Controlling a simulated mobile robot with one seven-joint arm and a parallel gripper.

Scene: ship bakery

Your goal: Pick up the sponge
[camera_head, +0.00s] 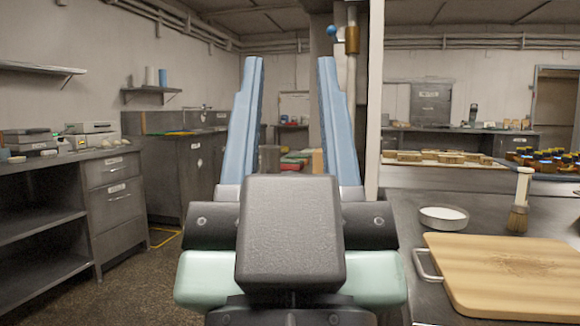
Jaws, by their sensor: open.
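My gripper (290,62) is in the middle of the view, close to the camera. Its two blue fingers point up and stand wide apart, with nothing between them. I cannot pick out a sponge with certainty. A small flat yellow-green item (180,133) lies on the far counter by the sink, left of my gripper and well beyond it. It is too small to tell what it is. My gripper hides part of the room's middle.
A metal worktop at right holds a wooden board (505,270), a white bowl (444,218) and a brush (518,215). A grey cabinet (115,195) stands at left, and a pale post (374,100) rises right of my gripper. Floor (165,270) shows free at left.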

